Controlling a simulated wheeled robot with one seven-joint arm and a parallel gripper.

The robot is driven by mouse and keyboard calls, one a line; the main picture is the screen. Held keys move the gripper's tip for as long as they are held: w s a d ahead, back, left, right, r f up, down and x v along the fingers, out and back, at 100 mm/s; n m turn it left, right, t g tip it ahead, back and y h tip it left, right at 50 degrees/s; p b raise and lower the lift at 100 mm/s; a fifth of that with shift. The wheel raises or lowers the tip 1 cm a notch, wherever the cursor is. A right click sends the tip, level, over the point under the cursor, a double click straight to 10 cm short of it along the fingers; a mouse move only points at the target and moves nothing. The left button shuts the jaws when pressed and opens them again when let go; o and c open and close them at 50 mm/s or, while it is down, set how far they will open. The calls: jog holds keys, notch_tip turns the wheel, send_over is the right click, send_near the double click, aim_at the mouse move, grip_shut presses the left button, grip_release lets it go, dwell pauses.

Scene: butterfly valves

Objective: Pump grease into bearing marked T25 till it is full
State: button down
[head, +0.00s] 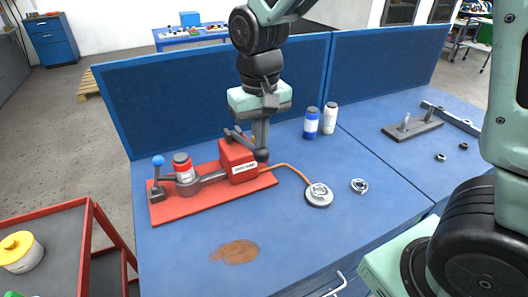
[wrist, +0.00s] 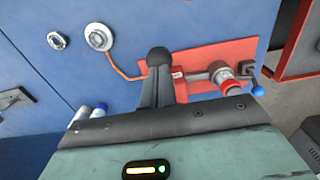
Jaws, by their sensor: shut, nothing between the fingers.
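The grease pump (head: 238,160) is a red box with a white label on a red base plate (head: 215,201). It also shows in the wrist view (wrist: 178,86). A dark round knob (head: 261,155) is at its right side; it also shows in the wrist view (wrist: 157,56). My gripper (head: 261,143) is shut and empty, pointing down with its fingertips (wrist: 158,72) at the knob. It seems to touch the knob, but I cannot be sure. An orange hose (head: 291,170) runs to a round grey bearing (head: 318,194). A smaller bearing (head: 359,185) lies right of it. No T25 mark is readable.
The plate also carries a red-capped canister (head: 183,168) and a blue-knobbed lever (head: 158,168). Blue (head: 311,123) and white (head: 330,118) bottles stand by the blue partition. A brown stain (head: 235,252) marks the clear front bench. A red cart (head: 65,250) is at left.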

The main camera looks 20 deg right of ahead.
jog(key=shift+s+f+b, duration=0.2)
jog(key=shift+f+b, duration=0.6)
jog(key=shift+f, duration=0.35)
jog(key=shift+s+f+b, duration=0.2)
jog(key=shift+f+b, duration=0.55)
jog(key=shift+f, duration=0.45)
jog(key=shift+s+f+b, duration=0.2)
jog(key=shift+f+b, duration=0.6)
jog(key=shift+f, duration=0.35)
jog(key=r+p, duration=0.5)
jog(key=w+r+p, duration=0.1)
jog(key=r+p, duration=0.1)
jog(key=shift+r, duration=0.4)
jog(key=shift+w+f, duration=0.1)
